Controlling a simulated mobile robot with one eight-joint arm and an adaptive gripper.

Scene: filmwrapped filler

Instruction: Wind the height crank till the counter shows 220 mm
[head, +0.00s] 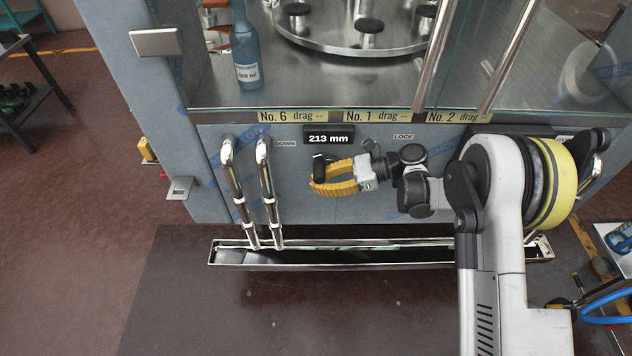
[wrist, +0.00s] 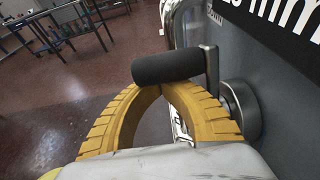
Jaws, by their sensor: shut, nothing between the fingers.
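The counter (head: 328,138) on the machine's front panel reads 213 mm. Its large digits show cut off in the wrist view (wrist: 285,18). The height crank's black handle (wrist: 168,67) joins a metal crank arm (wrist: 212,72) and a round hub (wrist: 240,108) on the panel. In the head view the handle (head: 319,166) shows at the left of my gripper; the hub is not clear there. My gripper (head: 318,184) has yellow ribbed fingers, shut and empty. In the wrist view the fingertips (wrist: 160,88) meet right by the handle; I cannot tell whether they touch it.
Two chrome pipes (head: 270,195) stand left of the crank, above a metal drip trough (head: 350,262). DOWN (head: 285,143) and LOCK (head: 403,136) labels flank the counter. Glass guards (head: 500,60) and a blue bottle (head: 245,50) are above. Open floor (head: 90,230) lies at left.

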